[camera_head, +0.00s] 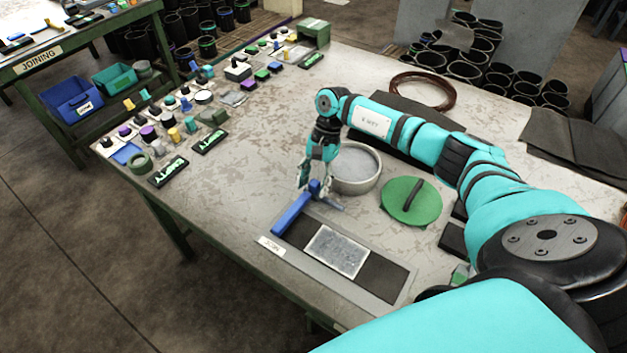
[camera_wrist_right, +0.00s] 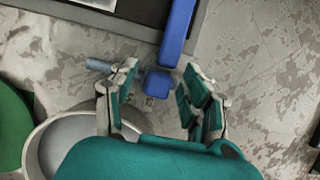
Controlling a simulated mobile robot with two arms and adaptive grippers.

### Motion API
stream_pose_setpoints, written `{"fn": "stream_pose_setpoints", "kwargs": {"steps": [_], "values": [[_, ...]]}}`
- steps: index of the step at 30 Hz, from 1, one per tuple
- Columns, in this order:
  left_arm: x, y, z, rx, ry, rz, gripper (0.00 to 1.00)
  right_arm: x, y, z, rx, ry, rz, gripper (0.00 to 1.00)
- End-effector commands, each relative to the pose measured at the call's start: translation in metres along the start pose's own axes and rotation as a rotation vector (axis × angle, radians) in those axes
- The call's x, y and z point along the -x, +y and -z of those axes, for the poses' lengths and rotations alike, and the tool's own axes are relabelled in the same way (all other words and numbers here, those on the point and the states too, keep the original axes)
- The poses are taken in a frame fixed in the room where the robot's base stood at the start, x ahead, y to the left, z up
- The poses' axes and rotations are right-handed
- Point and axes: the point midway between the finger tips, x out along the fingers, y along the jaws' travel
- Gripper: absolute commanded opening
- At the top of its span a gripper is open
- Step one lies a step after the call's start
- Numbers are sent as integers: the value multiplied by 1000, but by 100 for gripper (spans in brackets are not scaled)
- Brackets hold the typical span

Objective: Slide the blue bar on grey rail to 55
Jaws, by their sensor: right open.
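The blue bar (camera_head: 291,214) lies across the left end of a dark mat, with a small blue block at its far end. In the wrist view the bar (camera_wrist_right: 178,32) comes in from the top. The block (camera_wrist_right: 158,82) sits between the spread fingers of my right gripper (camera_wrist_right: 155,95), with a gap visible on each side. In the head view my right gripper (camera_head: 312,180) is open at the block. A grey strip (camera_head: 340,284), possibly the rail, runs along the mat's near edge. No scale numbers are readable. My left gripper is out of view.
A pale plate (camera_head: 337,251) lies on the dark mat (camera_head: 382,277). A round grey bowl (camera_head: 356,182) stands close behind my gripper, with a green lid (camera_head: 411,203) to its right. Several small parts line the table's left side. The table left of the bar is clear.

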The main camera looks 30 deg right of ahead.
Motion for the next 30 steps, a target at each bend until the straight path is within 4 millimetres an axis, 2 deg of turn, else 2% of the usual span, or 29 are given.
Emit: {"fn": "stream_pose_setpoints", "kwargs": {"steps": [9,20,27,30], "values": [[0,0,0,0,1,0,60,-3,0,0,0,0,-1,47],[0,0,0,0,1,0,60,-2,0,0,0,0,-1,0],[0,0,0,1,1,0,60,-2,1,0,0,0,-2,0],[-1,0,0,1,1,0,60,-3,7,1,0,1,-3,0]]}}
